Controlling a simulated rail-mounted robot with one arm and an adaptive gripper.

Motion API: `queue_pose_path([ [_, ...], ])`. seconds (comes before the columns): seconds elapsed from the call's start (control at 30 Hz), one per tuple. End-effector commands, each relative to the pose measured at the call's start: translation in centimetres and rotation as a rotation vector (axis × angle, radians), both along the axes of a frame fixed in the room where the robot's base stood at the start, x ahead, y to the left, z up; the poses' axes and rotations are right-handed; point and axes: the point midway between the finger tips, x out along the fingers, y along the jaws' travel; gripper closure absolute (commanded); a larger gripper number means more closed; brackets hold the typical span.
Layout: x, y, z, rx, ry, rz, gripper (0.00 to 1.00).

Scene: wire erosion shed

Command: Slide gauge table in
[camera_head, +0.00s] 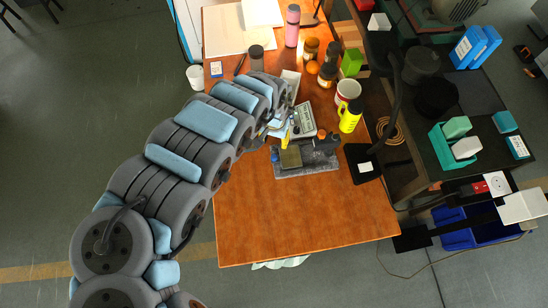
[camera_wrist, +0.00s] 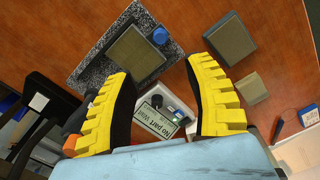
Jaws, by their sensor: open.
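A speckled grey granite slab (camera_head: 320,163) lies on the orange-brown workbench. It carries a square olive-topped block (camera_head: 290,157), probably the gauge table. In the wrist view the olive block (camera_wrist: 136,53) sits on the slab (camera_wrist: 92,66), with a blue knob (camera_wrist: 160,36) beside its edge. My gripper (camera_wrist: 158,72) has two yellow ribbed fingers spread wide with nothing between their tips. The olive block appears beyond the fingertips, apart from them. In the head view my gripper (camera_head: 286,140) is just behind the block, mostly hidden by my arm.
Two olive blocks (camera_wrist: 230,40) (camera_wrist: 252,88) lie to the right there. A yellow bottle (camera_head: 350,115), a mug (camera_head: 347,92) and a black stand (camera_head: 362,164) are right of my gripper. The front bench is clear.

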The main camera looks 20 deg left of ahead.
Motion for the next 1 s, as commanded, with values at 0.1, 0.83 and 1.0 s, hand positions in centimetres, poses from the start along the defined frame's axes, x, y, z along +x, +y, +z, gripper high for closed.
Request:
queue_pose_path([
  [0.1, 0.0, -0.1, -1.7, -0.003, -0.001, 0.003, 0.47],
  [0.83, 0.1, -0.2, -9.8, -0.002, -0.002, 0.001, 0.47],
  [1.0, 0.2, -0.2, -11.3, -0.003, -0.002, 0.001, 0.47],
])
